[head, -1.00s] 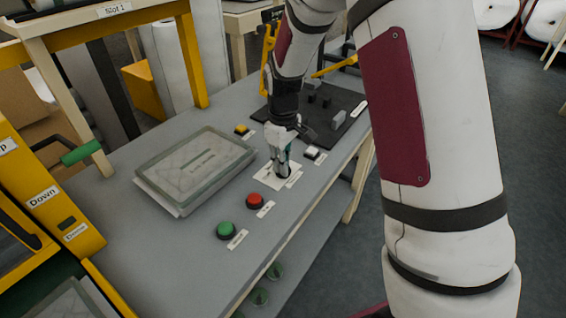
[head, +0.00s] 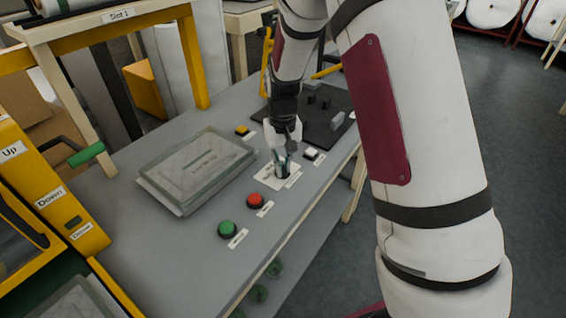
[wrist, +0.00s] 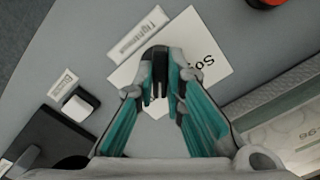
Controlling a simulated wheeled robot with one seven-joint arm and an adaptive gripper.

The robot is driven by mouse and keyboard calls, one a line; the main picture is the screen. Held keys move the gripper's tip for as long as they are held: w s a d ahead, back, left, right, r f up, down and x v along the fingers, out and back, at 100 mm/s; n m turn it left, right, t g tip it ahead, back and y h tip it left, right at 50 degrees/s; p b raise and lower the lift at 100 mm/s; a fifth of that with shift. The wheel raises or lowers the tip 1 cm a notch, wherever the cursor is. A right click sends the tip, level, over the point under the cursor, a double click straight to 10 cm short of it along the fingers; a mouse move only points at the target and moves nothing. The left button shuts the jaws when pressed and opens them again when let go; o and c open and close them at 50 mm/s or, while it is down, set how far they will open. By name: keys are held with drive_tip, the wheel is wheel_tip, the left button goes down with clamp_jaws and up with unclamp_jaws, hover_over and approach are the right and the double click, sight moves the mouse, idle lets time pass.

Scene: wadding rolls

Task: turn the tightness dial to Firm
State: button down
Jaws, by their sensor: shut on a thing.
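The tightness dial (wrist: 157,54) is a dark knob on a white card (wrist: 208,62) on the grey table. The card's printed word is partly covered, with "So" readable in the wrist view. A label beside it reads "Tightness" (wrist: 138,33). My gripper (wrist: 160,82) is shut on the dial, with a teal-lined finger on each side of it. In the head view my gripper (head: 282,170) points down onto the card, and the fingers mostly hide the dial. I cannot read where the dial points.
Red (head: 255,201) and green (head: 227,229) buttons lie nearer the front. A white button (head: 311,153) is right of the dial, and a yellow button (head: 242,130) is farther back. A clear-lidded tray (head: 197,170) lies left. A dark mat with grey blocks (head: 325,112) is behind.

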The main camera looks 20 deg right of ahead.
sight(283, 166)
drive_tip(key=shift+m, duration=0.9)
drive_tip(key=c, duration=1.7)
unclamp_jaws()
drive_tip(key=shift+o, duration=0.2)
wheel_tip(283, 166, up, 12)
